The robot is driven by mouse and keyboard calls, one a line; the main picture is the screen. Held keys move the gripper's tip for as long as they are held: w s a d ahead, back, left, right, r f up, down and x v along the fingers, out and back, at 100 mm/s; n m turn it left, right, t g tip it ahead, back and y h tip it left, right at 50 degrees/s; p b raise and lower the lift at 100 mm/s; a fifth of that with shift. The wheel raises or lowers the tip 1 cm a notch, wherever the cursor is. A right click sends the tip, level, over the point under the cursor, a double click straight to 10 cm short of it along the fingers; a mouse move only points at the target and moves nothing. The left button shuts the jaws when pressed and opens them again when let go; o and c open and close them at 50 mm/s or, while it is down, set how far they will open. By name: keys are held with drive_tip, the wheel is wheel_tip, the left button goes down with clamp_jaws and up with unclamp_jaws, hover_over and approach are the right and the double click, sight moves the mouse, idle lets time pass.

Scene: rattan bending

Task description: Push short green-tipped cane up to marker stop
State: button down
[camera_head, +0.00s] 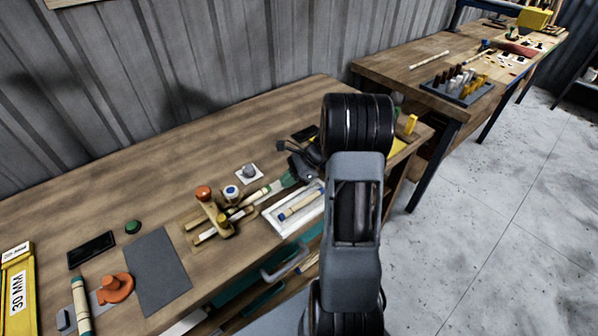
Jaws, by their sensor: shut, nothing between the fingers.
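A short pale cane (250,200) with a green band lies slanting over the right side of a wooden jig on the bench. The jig (188,224) carries an orange-topped post (203,192) and a yellow-topped peg (222,219). I cannot tell which part is the marker stop. My gripper (287,181) is shut and empty, low over the bench at the cane's right end. Whether it touches the cane is unclear. My arm hides part of the bench to the right.
A white tray (271,216) with a pale cane stands right of the jig. A blue-topped jar (231,192) and a grey knob on a white square (249,171) stand behind. A grey mat (158,275), orange clamp (115,288) and black slab (91,249) lie left.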

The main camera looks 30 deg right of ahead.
sight(271, 189)
drive_tip(key=shift+w+a, duration=0.25)
drive_tip(key=shift+a, duration=0.5)
drive_tip(key=shift+w+a, duration=0.2)
drive_tip(key=shift+a, duration=0.5)
drive_tip(key=shift+w+a+r+p, duration=0.15)
drive_tip(key=shift+a+p, duration=0.2)
drive_tip(key=shift+a, duration=0.25)
drive_tip(key=shift+a, duration=0.1)
drive_tip(key=shift+s+d, duration=0.2)
drive_tip(key=shift+d, duration=0.35)
drive_tip(key=d, duration=0.1)
drive_tip(key=d+p, duration=0.1)
drive_tip(key=d, duration=0.1)
drive_tip(key=shift+s+d, duration=0.25)
drive_tip(key=shift+s, duration=0.1)
drive_tip(key=v, duration=0.9)
drive_tip(key=shift+d+r+b, duration=0.2)
drive_tip(key=shift+r+b, duration=0.15)
